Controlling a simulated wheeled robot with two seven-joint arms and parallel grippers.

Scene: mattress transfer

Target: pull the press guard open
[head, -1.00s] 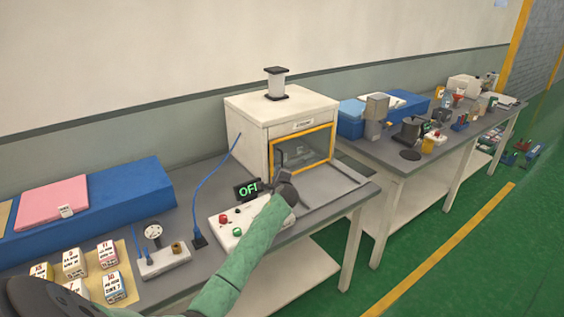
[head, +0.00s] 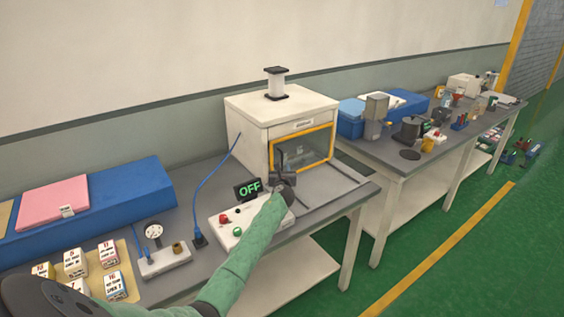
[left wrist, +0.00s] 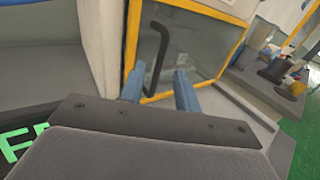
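The press (head: 268,112) is a white box on the near bench. Its guard (head: 308,150) is a clear panel in an orange-yellow frame, shut across the front. In the left wrist view, the guard (left wrist: 205,58) carries a dark upright bar handle (left wrist: 158,50) near its left side. My left gripper (head: 284,174) is just in front of the guard's lower left. Its two blue-grey fingers (left wrist: 160,90) are apart, with the handle seen beyond and between them. I see no contact with the handle. My right gripper is not in view.
A blue cable (head: 207,185) runs left of the press. Grey rails (head: 335,200) lie in front of the guard. Another bench (head: 385,160) stands to the right.

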